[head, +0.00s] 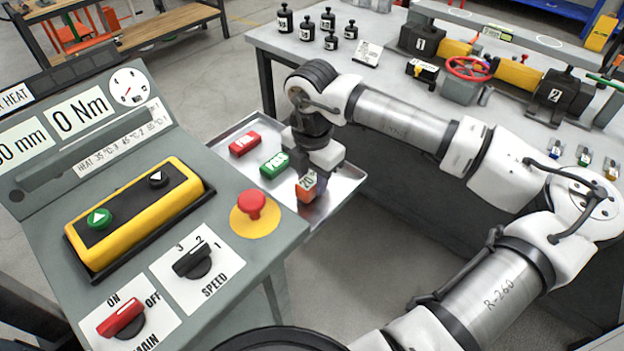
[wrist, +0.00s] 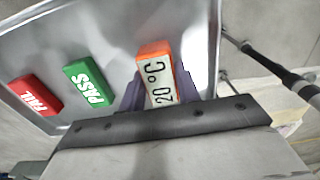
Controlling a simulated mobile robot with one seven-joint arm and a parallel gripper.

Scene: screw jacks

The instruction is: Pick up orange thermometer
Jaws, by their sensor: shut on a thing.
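The orange thermometer (head: 306,188) is a small orange block with a white face. In the wrist view the thermometer (wrist: 158,75) shows "20 °C" and sits between the two fingers of my gripper (wrist: 160,92). In the head view my gripper (head: 312,178) points down over the right part of a metal tray, shut on the thermometer. I cannot tell whether the thermometer touches the tray or is just above it.
The metal tray (head: 340,187) also holds a red FAIL block (head: 244,144) and a green PASS block (head: 275,164), left of the thermometer. A control console (head: 225,275) with a red stop button (head: 251,203) stands close on the left. A workbench (head: 385,75) with black weights and jacks is behind.

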